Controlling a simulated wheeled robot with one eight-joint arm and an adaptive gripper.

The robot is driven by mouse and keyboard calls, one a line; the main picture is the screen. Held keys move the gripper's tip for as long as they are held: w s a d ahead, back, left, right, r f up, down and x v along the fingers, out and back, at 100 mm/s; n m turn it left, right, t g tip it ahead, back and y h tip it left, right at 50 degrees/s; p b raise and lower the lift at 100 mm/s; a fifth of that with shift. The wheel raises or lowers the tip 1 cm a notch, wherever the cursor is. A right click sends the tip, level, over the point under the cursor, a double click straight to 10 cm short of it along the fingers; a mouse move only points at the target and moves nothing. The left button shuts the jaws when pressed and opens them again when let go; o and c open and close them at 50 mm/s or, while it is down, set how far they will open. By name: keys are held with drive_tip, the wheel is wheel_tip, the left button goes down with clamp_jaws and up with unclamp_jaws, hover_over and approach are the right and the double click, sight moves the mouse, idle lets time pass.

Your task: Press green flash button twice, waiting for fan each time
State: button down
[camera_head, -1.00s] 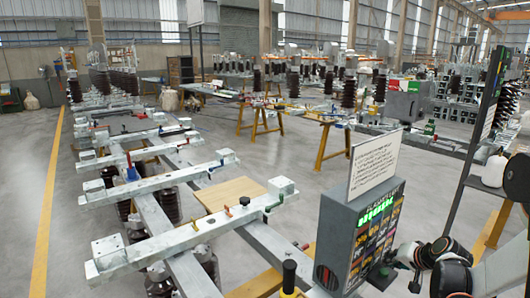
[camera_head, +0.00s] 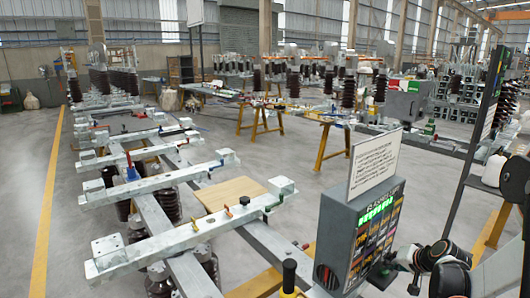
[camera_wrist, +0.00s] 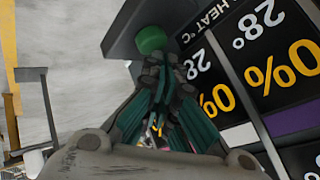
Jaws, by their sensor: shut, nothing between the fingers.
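The green button (camera_wrist: 151,39) is a round dome on a dark ledge at the top of the wrist view. My gripper (camera_wrist: 162,62) is shut and empty, with its fingertips right beside the button in that picture. I cannot tell whether they touch it. The grey control box (camera_head: 338,228) stands at the lower right of the head view, with a lit green strip and a colored display (camera_head: 374,240). In the head view my arm reaches the box's front from the right, and the button cannot be made out.
A white sign (camera_head: 374,160) stands on top of the box. Long pale steel beams (camera_head: 162,243) with dark insulators lie to the left. A dark upright post (camera_head: 483,125) stands at the right. Grey floor is open beyond the beams.

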drive_tip(key=shift+f, duration=0.45)
idle(0.5)
drive_tip(key=shift+r, duration=0.1)
drive_tip(key=shift+r+p, duration=0.65)
drive_tip(key=shift+r, duration=0.3)
drive_tip(key=shift+r+p, duration=1.75)
drive_tip(key=shift+r, duration=1.2)
